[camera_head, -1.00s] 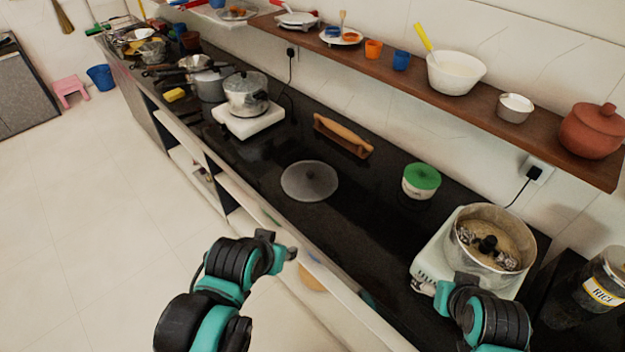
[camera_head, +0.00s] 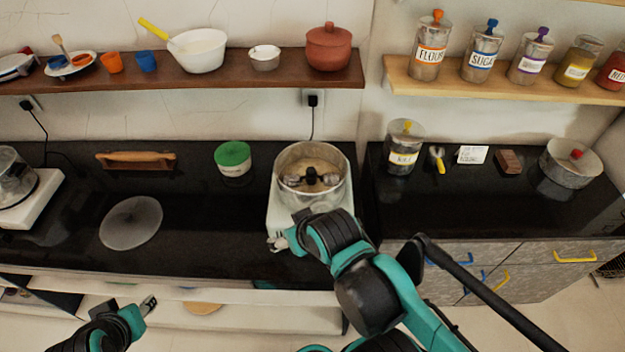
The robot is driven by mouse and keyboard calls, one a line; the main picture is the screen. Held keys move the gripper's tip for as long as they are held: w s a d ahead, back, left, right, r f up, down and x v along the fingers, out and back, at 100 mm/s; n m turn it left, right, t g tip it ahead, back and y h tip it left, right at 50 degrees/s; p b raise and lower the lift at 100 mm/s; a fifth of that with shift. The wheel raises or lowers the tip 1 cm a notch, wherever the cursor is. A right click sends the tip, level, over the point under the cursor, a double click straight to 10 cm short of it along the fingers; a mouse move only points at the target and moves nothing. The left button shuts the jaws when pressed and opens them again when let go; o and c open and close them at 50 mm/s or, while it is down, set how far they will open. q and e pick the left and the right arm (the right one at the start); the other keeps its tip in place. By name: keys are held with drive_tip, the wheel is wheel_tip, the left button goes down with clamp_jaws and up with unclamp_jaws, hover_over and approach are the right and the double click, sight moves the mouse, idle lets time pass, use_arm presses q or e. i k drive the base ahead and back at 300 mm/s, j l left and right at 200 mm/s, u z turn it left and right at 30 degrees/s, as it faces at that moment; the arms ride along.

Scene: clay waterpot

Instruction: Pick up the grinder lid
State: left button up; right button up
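A round, translucent grey lid (camera_head: 131,222) lies flat on the black counter at the left of the head view. The grinder (camera_head: 300,215), a white base with an open metal bowl (camera_head: 312,177) holding pale contents and dark central parts, stands at mid-counter. My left gripper (camera_head: 148,305) is low at the left, in front of the counter edge, apart from the lid and seemingly empty. My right gripper (camera_head: 277,242) is at the grinder base's front left corner; I cannot tell whether it touches. Both sets of fingers are too small to judge their opening.
A wooden rolling pin on a stand (camera_head: 136,160) lies behind the lid. A green-lidded container (camera_head: 233,158) stands between lid and grinder. A shelf (camera_head: 200,77) overhangs the back. The counter between lid and grinder is mostly clear.

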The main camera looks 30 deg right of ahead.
sight(134, 221)
drive_tip(key=i+j+z, duration=0.25)
drive_tip(key=j, duration=0.2)
drive_tip(key=i+j+z, duration=0.1)
drive_tip(key=j+z, duration=0.15)
drive_tip(key=j, duration=0.25)
drive_tip(key=i+j+z, duration=0.1)
drive_tip(key=j+z, duration=0.15)
drive_tip(key=j, duration=0.25)
drive_tip(key=j+z, duration=0.25)
drive_tip(key=j, duration=0.3)
